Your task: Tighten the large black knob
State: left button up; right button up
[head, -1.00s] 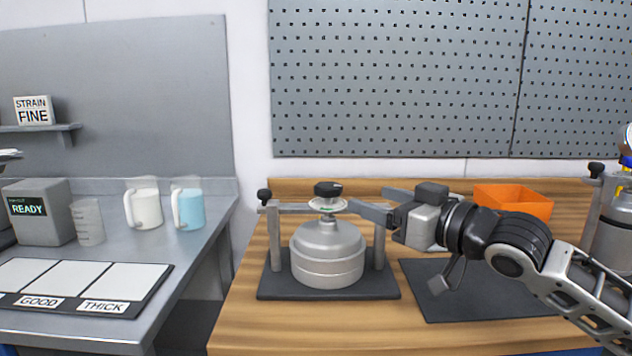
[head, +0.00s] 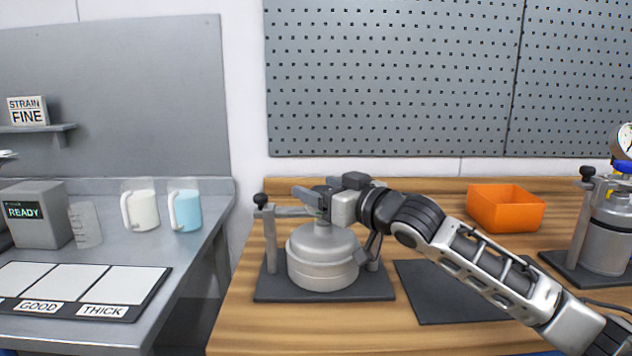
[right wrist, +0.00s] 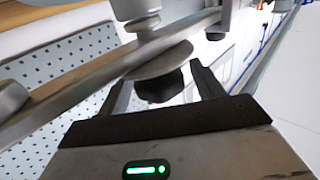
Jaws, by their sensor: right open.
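The large black knob (right wrist: 158,86) shows in the right wrist view below a pale disc, between the two fingers of my right gripper (right wrist: 161,78). The fingers are open, with a visible gap on the knob's right side. In the head view my right gripper (head: 312,194) is over the top of the clamp and mostly hides the knob. The knob's screw goes through the clamp's crossbar (head: 288,211), above a grey metal drum (head: 322,258). My left gripper is not in view.
A small black knob (head: 260,200) tops the clamp's left post. A dark mat (head: 450,292) and an orange bin (head: 505,208) are to the right. A second drum with a gauge (head: 605,240) stands at the far right. A metal side table holds jugs.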

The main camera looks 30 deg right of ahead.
jog(key=shift+w+a, duration=0.2)
jog(key=shift+w, duration=0.55)
jog(key=shift+c, duration=0.4)
jog(key=c, duration=0.9)
